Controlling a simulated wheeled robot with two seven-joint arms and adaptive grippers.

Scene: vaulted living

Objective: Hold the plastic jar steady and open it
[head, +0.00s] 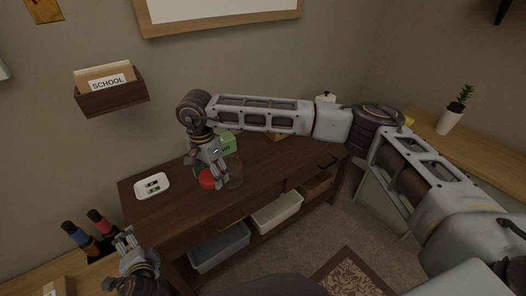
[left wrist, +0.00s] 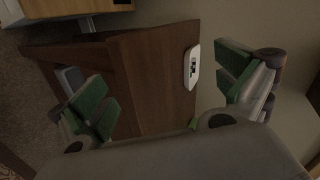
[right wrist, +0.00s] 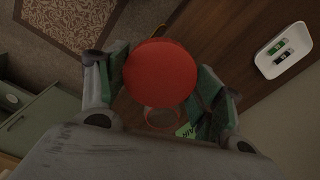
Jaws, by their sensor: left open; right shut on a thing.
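The red lid (head: 207,179) is between the fingers of my right gripper (head: 214,174). In the right wrist view the round lid (right wrist: 160,80) fills the space between the green finger pads, and the gripper is shut on it. The clear plastic jar (head: 235,173) stands on the dark wooden desk, partly behind the right gripper. Its round outline (right wrist: 160,119) shows below the lid in the right wrist view; the lid appears apart from it. My left gripper (head: 130,246) is open and empty, low at the desk's left front; its spread pads also show in the left wrist view (left wrist: 165,90).
A white tray (head: 140,190) with small dark and green items lies on the desk's left. A green box (head: 228,140) stands behind the jar. Bottles (head: 80,236) stand left of the desk. Bins (head: 219,250) sit below. The desk's front middle looks clear.

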